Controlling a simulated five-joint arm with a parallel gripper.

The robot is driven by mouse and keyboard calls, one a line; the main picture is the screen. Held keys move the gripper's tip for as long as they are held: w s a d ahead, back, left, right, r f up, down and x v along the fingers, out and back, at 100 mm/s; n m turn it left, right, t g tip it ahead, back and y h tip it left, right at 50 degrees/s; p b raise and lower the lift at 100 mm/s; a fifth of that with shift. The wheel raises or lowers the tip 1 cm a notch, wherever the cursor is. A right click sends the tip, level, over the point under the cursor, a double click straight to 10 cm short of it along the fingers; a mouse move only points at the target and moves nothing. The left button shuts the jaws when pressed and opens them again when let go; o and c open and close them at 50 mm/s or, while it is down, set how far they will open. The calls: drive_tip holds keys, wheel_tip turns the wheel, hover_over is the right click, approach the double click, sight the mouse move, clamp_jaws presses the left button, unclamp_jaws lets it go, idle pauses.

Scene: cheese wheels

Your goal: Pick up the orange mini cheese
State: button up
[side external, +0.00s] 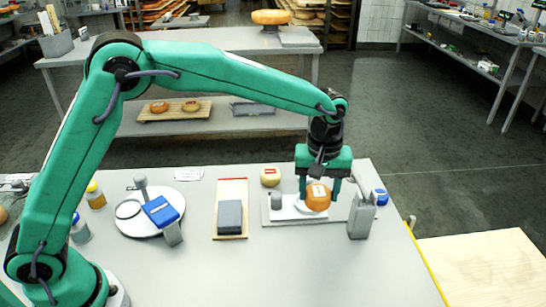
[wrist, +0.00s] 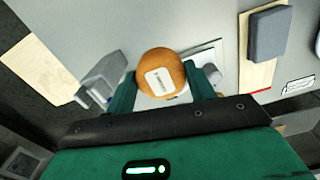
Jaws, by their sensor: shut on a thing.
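The orange mini cheese (side external: 318,199) is a round orange piece with a white label. My green gripper (side external: 319,190) points down over the right part of the table and is shut on it, one finger on each side. In the wrist view the cheese (wrist: 160,75) sits between the two green fingers of my gripper (wrist: 160,90), its label facing the camera. The cheese is over a small scale with a white plate (side external: 286,211). I cannot tell whether it still touches the scale.
A grey holder (side external: 361,216) and a blue-topped container (side external: 381,197) are close on the right. A board with a grey block (side external: 230,217) and a round white plate with a blue item (side external: 161,211) lie to the left.

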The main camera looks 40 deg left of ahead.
drive_tip(key=shift+s+d+r, duration=0.75)
drive_tip(key=shift+s+d, duration=0.05)
drive_tip(key=shift+s, duration=0.05)
drive_tip(key=shift+a, duration=0.6)
drive_tip(key=a, duration=0.8)
hover_over(232, 189)
wheel_tip(232, 189, down, 8)
drive_tip(key=shift+s+r, duration=0.1)
drive_tip(key=shift+r, duration=0.1)
drive_tip(key=shift+f, duration=2)
drive_tip(key=shift+f, duration=0.1)
